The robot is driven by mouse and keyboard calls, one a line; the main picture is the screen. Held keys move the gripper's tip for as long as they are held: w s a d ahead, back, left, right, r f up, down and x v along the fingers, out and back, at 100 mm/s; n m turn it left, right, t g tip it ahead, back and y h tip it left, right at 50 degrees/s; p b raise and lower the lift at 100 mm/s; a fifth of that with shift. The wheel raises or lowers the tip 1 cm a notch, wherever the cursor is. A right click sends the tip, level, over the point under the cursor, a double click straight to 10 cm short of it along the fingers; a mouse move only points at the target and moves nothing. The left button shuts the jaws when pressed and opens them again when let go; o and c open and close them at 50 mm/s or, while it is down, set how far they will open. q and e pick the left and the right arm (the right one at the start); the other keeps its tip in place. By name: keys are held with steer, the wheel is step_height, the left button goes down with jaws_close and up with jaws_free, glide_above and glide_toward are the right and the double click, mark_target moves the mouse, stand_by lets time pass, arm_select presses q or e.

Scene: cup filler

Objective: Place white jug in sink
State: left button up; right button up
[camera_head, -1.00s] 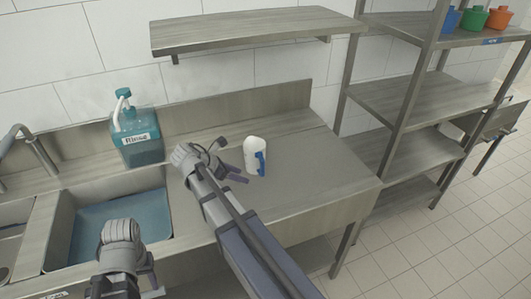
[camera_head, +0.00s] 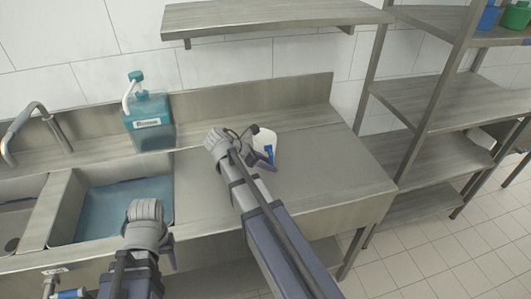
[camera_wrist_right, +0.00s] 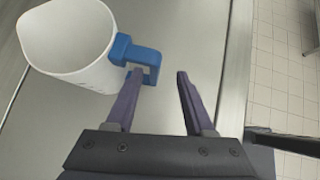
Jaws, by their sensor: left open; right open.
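The white jug (camera_head: 265,139) stands on the steel counter right of the sink, its blue handle facing the front right. My right gripper (camera_head: 266,162) is open beside the jug and partly hides it. In the right wrist view the jug (camera_wrist_right: 70,45) is at the upper left. There the open right gripper (camera_wrist_right: 161,76) has its left fingertip at the handle (camera_wrist_right: 140,53); I cannot tell whether they touch. The sink (camera_head: 61,208) has a basin with blue liquid or lining. My left gripper (camera_head: 165,252) is open and empty at the sink's front edge.
A teal rinse bottle (camera_head: 150,122) stands behind the sink, right of the faucet (camera_head: 42,118). A wall shelf (camera_head: 270,18) hangs above the counter. A shelving rack (camera_head: 430,110) stands at the right. The counter right of the jug is clear.

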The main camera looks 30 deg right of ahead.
steer(key=b, duration=0.3)
glide_above(276, 175)
steer(key=shift+f, duration=1.7)
steer(key=shift+r, duration=0.1)
jaws_close()
